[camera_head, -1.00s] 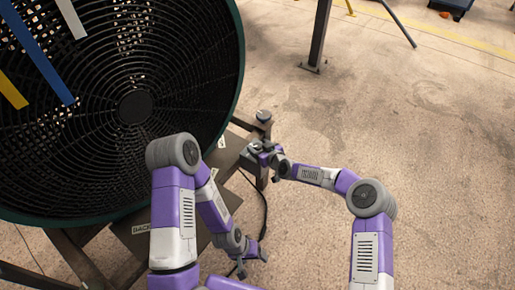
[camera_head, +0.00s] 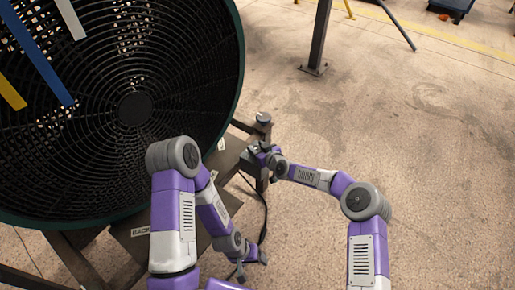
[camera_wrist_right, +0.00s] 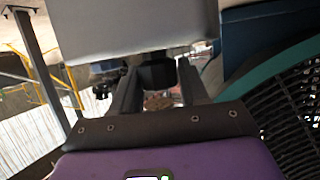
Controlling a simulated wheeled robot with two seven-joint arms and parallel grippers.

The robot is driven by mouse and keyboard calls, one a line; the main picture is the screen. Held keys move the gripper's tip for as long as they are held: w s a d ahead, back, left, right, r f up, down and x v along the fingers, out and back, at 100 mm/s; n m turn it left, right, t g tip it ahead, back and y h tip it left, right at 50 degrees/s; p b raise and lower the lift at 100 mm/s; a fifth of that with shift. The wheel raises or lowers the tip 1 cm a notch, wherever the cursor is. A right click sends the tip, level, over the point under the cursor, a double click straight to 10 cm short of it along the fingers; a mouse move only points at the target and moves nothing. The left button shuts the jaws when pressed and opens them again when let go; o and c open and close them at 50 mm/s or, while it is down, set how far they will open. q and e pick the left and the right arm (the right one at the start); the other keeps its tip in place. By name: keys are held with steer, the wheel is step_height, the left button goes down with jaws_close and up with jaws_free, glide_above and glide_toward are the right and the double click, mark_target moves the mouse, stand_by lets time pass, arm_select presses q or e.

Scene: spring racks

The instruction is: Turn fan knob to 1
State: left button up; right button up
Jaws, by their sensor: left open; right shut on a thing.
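The large round fan (camera_head: 135,110) with its dark grille fills the left of the head view, and part of its grille (camera_wrist_right: 290,110) shows at the right of the wrist view. In the wrist view, a dark knob (camera_wrist_right: 156,73) sits between the fingers of my right gripper (camera_wrist_right: 158,84), which is shut on it, under a pale grey box (camera_wrist_right: 130,28). The knob's marks and setting are hidden. In the head view my right gripper (camera_head: 257,151) is beside the fan's frame. My left gripper (camera_head: 250,259) is open and empty, low in front of the frame.
The fan's dark frame (camera_head: 215,180) stands close to both arms. A dark cable (camera_head: 265,212) hangs between the grippers. A dark post (camera_head: 319,35) stands on the floor at the back. The concrete floor on the right is clear.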

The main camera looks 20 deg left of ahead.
steer(key=shift+r+p, duration=0.15)
steer(key=shift+p, duration=0.4)
steer(key=m+t+h+p, duration=0.2)
steer(key=m+p, duration=0.1)
steer(key=shift+s+a+h+p, duration=0.1)
steer(key=shift+a+h+p, duration=0.05)
steer(key=shift+h+p, duration=0.2)
steer(key=shift+m+t+h+p, duration=0.6)
steer(key=shift+m+t+h, duration=0.1)
steer(key=shift+m+h, duration=0.45)
steer(key=shift+m+t+h, duration=0.4)
steer(key=shift+m+h, duration=0.75)
steer(key=shift+h, duration=0.45)
steer(key=o, duration=1)
steer(key=shift+c, duration=0.2)
